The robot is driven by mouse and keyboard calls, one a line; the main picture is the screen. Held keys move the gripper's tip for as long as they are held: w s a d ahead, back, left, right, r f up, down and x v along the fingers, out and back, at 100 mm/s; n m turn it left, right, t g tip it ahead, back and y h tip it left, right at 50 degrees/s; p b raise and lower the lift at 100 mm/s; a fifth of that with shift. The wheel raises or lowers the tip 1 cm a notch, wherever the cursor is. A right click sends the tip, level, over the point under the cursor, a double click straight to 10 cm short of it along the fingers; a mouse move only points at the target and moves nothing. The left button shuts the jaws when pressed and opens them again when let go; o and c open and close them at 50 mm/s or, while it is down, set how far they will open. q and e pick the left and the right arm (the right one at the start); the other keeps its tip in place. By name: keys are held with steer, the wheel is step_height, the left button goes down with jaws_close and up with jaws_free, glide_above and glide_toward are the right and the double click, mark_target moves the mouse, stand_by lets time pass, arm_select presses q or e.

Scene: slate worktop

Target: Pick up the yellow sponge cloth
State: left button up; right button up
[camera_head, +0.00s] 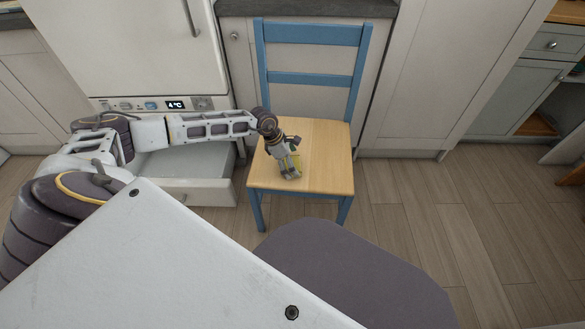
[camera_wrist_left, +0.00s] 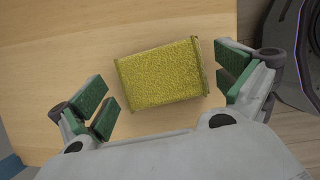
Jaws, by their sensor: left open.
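The yellow sponge cloth (camera_wrist_left: 162,75) lies on the wooden seat of a chair, a little rotated in the left wrist view. In the head view only a small part of the cloth (camera_head: 296,160) shows beside my left gripper (camera_head: 290,170). My left gripper also shows in the left wrist view (camera_wrist_left: 165,95), with its green-padded fingers spread open on either side of the cloth. A gap shows between the left fingers and the cloth; the right fingers are close to its edge. I cannot tell whether they touch. My right gripper is out of view.
The chair has a light wooden seat (camera_head: 328,150) and a blue frame with a backrest (camera_head: 315,80). A fridge (camera_head: 125,45) and an open white drawer (camera_head: 190,185) are to the left. Open wooden floor (camera_head: 430,210) lies to the right.

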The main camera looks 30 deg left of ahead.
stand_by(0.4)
arm_select(q)
steer(key=c, duration=0.9)
steer(key=shift+r+p, duration=0.35)
steer(key=shift+r, duration=0.55)
step_height(320, 180, up, 7)
steer(key=shift+f+p, duration=0.15)
steer(key=shift+p, duration=1.05)
steer(key=shift+r, duration=0.75)
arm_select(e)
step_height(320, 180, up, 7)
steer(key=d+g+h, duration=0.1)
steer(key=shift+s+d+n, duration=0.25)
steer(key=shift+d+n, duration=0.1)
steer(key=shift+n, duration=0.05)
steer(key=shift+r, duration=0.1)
